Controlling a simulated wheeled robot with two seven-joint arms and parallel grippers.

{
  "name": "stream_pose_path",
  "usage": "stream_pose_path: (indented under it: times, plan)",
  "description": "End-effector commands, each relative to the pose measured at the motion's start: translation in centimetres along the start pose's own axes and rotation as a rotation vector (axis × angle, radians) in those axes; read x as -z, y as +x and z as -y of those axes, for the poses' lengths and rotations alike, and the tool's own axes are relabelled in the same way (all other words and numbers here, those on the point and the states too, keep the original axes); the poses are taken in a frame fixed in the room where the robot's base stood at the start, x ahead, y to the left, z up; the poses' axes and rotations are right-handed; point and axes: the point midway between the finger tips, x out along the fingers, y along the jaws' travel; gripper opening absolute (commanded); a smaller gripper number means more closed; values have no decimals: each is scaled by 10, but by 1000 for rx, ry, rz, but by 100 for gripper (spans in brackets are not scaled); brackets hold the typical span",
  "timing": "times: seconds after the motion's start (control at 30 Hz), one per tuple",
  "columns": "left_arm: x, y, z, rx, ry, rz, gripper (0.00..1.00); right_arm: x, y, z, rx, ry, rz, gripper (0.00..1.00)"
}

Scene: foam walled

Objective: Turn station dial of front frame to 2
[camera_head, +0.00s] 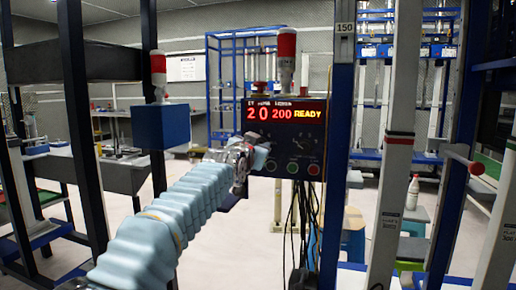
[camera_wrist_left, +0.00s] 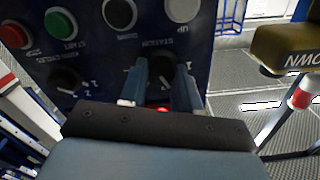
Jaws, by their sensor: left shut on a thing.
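The control box (camera_head: 286,137) of the front frame hangs in the middle of the head view, with a red and yellow display (camera_head: 284,113) reading "2 0 200 READY". My left gripper (camera_head: 246,158) is at the box's left side. In the left wrist view, the black station dial (camera_wrist_left: 161,66) sits by the "STATION" label. The fingers of my left gripper (camera_wrist_left: 162,88) lie on either side of the dial and are shut on it. They partly hide its pointer and scale, so its setting cannot be read. My right gripper is not in view.
A second black dial (camera_wrist_left: 66,80), a green button (camera_wrist_left: 60,23) and a red button (camera_wrist_left: 15,35) share the panel. Cables (camera_head: 303,225) hang below the box. A blue post (camera_head: 338,150) stands close to its right. A blue box (camera_head: 161,126) is at the left.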

Motion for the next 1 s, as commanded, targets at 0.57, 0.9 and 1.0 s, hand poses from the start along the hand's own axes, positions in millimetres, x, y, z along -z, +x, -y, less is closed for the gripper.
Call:
stream_pose_path:
  times: [0.57, 0.9, 1.0]
  plan:
    - [0, 0, 0, -1, -220, 0, 1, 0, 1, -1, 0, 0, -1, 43]
    - [0, 0, 0, -1, -225, 0, 1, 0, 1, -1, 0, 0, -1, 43]
    - [0, 0, 0, -1, -225, 0, 39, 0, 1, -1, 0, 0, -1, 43]
